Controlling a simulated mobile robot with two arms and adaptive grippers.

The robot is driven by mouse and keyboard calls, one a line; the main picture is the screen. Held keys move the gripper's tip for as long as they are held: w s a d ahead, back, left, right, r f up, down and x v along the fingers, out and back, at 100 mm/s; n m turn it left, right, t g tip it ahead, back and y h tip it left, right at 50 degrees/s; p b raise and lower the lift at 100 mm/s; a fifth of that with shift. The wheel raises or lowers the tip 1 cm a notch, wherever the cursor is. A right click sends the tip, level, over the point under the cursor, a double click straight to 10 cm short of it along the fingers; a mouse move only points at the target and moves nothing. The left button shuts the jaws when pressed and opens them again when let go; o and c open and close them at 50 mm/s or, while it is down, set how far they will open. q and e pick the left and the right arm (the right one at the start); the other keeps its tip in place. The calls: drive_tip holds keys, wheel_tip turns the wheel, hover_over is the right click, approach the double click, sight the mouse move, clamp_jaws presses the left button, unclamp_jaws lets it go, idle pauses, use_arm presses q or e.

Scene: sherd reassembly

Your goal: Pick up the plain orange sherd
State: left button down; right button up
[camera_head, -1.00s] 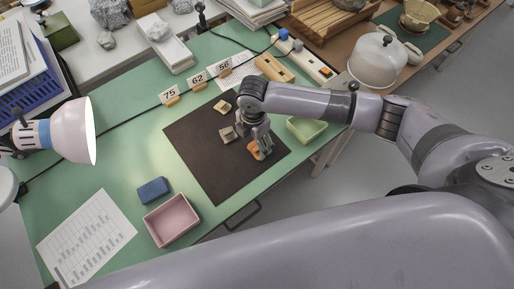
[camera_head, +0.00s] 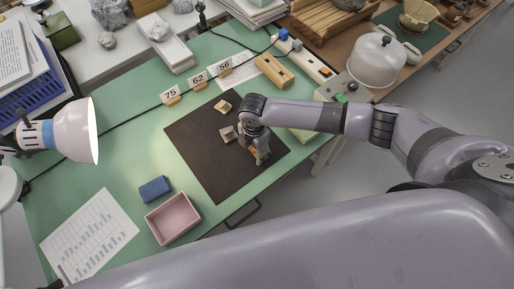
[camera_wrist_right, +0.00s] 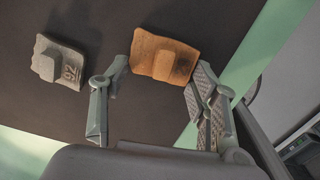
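The plain orange sherd (camera_wrist_right: 165,57) lies on the dark mat (camera_wrist_right: 110,20) in the right wrist view, with a raised block on its upper face. My right gripper (camera_wrist_right: 160,72) is open, one finger on each side of the sherd. A narrow gap shows at the left finger; I cannot tell whether the right finger touches. In the head view my right gripper (camera_head: 260,157) is low over the mat (camera_head: 215,175) and mostly hides the sherd. My left gripper is not in view.
A grey marked sherd (camera_wrist_right: 60,62) lies left of the gripper, and a yellowish sherd (camera_head: 222,106) lies farther back on the mat. A pink tray (camera_head: 172,219), a blue block (camera_head: 155,189) and a lamp (camera_head: 75,130) stand to the left.

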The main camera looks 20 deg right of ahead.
drive_tip(key=c, duration=0.6)
drive_tip(key=shift+r, duration=0.1)
